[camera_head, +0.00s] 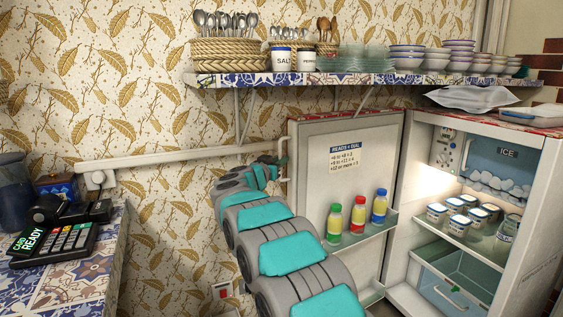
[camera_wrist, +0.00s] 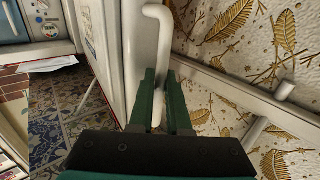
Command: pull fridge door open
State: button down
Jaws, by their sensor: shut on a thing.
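The fridge door (camera_head: 345,170) stands wide open in the head view, its inner side facing me with bottles on its shelf. The fridge body (camera_head: 530,215) is at the right, its lit inside showing. The white door handle (camera_wrist: 163,45) is on the door's outer side, close to the papered wall in the wrist view. My gripper (camera_wrist: 162,82) is shut on the handle, one green finger on each side of it. In the head view my gripper (camera_head: 274,163) is at the door's left edge, and its grip is mostly hidden there.
Patterned wall (camera_head: 150,90) is close behind the door, with a white pipe (camera_head: 190,158) along it. A tiled shelf (camera_head: 320,79) with dishes hangs above. A counter (camera_head: 75,270) with a card reader (camera_head: 55,242) is at the left. Jars (camera_head: 458,224) stand inside the fridge.

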jog(key=c, duration=1.2)
grip_release()
jog(key=shift+o, duration=0.2)
jog(key=v, duration=0.7)
jog(key=shift+s+b, duration=0.35)
jog(key=shift+s, duration=0.05)
jog(key=shift+a, duration=0.15)
